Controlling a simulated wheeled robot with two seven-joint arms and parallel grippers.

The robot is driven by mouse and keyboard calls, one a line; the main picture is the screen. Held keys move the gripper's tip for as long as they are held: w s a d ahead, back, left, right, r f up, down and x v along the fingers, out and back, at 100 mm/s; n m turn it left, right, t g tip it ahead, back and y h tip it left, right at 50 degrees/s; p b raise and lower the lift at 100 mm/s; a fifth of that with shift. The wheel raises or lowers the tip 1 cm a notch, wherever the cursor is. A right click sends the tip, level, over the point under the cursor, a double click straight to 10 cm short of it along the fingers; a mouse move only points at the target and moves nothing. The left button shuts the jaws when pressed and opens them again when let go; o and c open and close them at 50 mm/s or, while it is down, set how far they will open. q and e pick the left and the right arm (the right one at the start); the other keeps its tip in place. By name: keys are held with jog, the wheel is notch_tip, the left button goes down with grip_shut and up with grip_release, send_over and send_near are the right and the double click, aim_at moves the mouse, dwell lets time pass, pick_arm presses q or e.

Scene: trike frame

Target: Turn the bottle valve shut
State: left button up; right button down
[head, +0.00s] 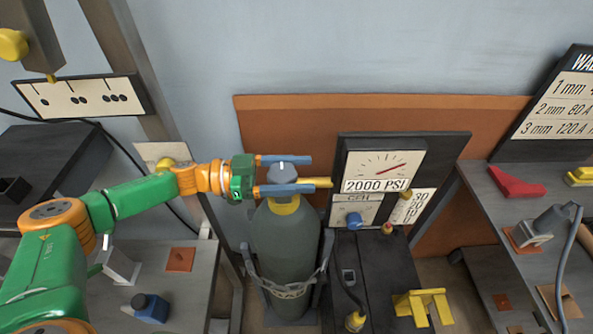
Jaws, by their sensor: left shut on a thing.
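A grey-green gas bottle (285,245) stands upright in the middle of the head view, held in a dark stand. Its valve knob (282,171) is a grey-blue cap with a white mark, on top above a yellow collar (285,206). My left gripper (285,175) reaches in from the left, its two blue fingers on the far and near sides of the knob, shut on it. The gauge (385,170) beside it reads on a "2000 PSI" panel, its red needle pointing up and right. My right gripper is not in view.
A blue knob (354,220) sits on the panel below the gauge, close to the bottle's right. A yellow stand (423,306) is at the front right. A grey bench (500,215) on the right holds a red wedge (516,182) and a torch-like tool. A left bench holds a blue block (149,307).

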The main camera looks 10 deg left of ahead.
pick_arm(q)
jog(key=shift+r+m+g, duration=0.1)
jog(key=shift+m+g, duration=0.2)
jog(key=shift+g, duration=0.2)
jog(key=o, duration=1.3)
jog(key=shift+d, duration=0.15)
jog(key=shift+o, duration=0.2)
jog(key=shift+r, duration=0.1)
notch_tip(320, 180, up, 3)
jog(key=shift+f, duration=0.1)
jog(key=s+d+r, duration=0.3)
jog(key=s+r, duration=0.7)
jog(key=s, duration=0.3)
jog(key=shift+s+p, duration=0.4)
jog(key=shift+p, duration=0.05)
